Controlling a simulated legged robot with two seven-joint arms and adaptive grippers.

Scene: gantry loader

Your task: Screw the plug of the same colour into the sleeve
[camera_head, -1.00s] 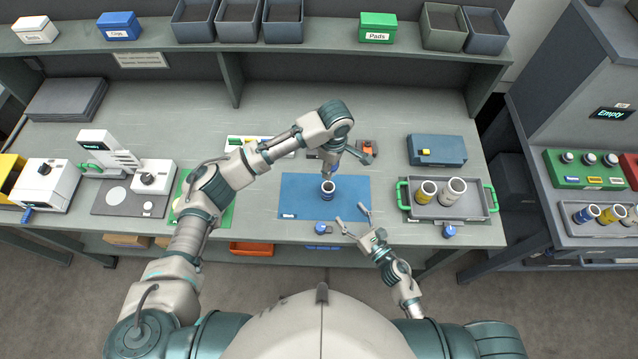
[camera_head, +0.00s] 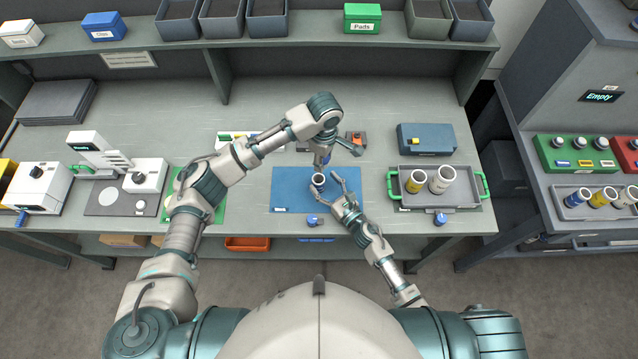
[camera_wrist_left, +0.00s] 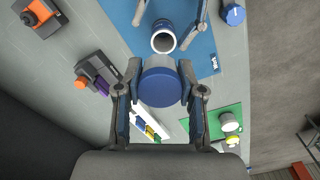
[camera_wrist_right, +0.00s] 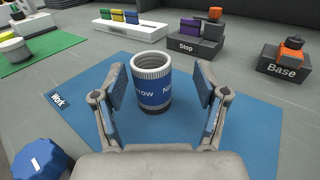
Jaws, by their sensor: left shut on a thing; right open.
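The sleeve (camera_head: 318,180) stands upright on the blue work mat (camera_head: 285,195), with a white threaded rim and a blue band marked "Narrow"; it also shows in the right wrist view (camera_wrist_right: 152,92) and left wrist view (camera_wrist_left: 163,40). My left gripper (camera_wrist_left: 160,90) is shut on a blue plug (camera_wrist_left: 161,88), held above the mat near the sleeve, apart from it. My right gripper (camera_wrist_right: 160,90) is open, its fingers to either side of the sleeve with gaps. Another blue cap (camera_head: 314,221) lies at the table's front edge, also in the right wrist view (camera_wrist_right: 40,160).
A grey tray with green handles (camera_head: 462,201) holds a yellow-banded sleeve (camera_head: 415,181) and a grey-white one (camera_head: 441,179). Another blue cap (camera_head: 440,219) sits by its front. Blocks marked "Stop" (camera_wrist_right: 195,48) and "Base" (camera_wrist_right: 282,66) stand behind the mat.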

